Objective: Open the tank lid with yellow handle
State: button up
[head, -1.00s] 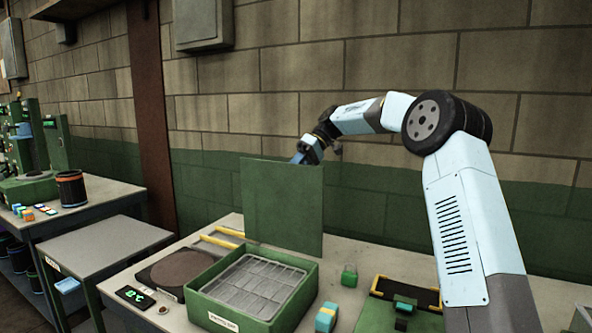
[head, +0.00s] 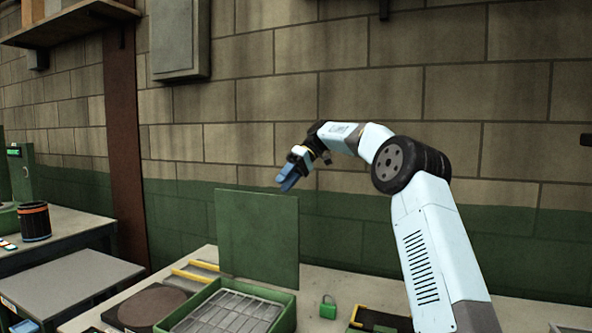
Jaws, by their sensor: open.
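A green open-topped tank (head: 284,316) with a grey gridded inside stands on the bench at the lower middle of the head view, cut off by the bottom edge. A flat green panel (head: 258,240), which looks like its lid, stands upright at its back. No yellow handle shows on the panel's visible face; its far side is hidden. My gripper (head: 287,181) has blue fingers and is open and empty. It points down at the panel's top edge, near the right corner. I cannot tell whether it touches the panel.
Yellow bars (head: 194,275) lie left of the panel, near a dark round plate (head: 152,307). A small green block with a loop (head: 328,309) and a black-and-yellow tray (head: 378,318) sit to the right. A brick wall (head: 460,150) rises behind.

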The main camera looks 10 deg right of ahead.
jog(key=shift+v, duration=2.9)
jog(key=s+a+r+m+t+h, duration=0.1)
jog(key=s+m+t+h, duration=0.2)
jog(key=s, duration=0.7)
jog(key=s+a+r+m+t+h, duration=0.1)
jog(key=s+r+m+t+h, duration=0.1)
jog(key=s, duration=0.8)
jog(key=s+d+f+m+t+h, duration=0.1)
jog(key=s+d+f, duration=0.3)
jog(key=s, duration=0.5)
jog(key=s+d+f+m+t+h, duration=0.1)
jog(key=s+d+f, duration=0.4)
jog(key=s, duration=0.5)
jog(key=s+d+f+m+t+h, duration=0.1)
jog(key=s+d+f+m+t, duration=0.2)
jog(key=s+d+f, duration=0.2)
jog(key=s+f, duration=0.3)
jog(key=s, duration=0.2)
jog(key=shift+s+d+m, duration=0.15)
jog(key=shift+s+m, duration=0.05)
jog(key=shift+m, duration=0.1)
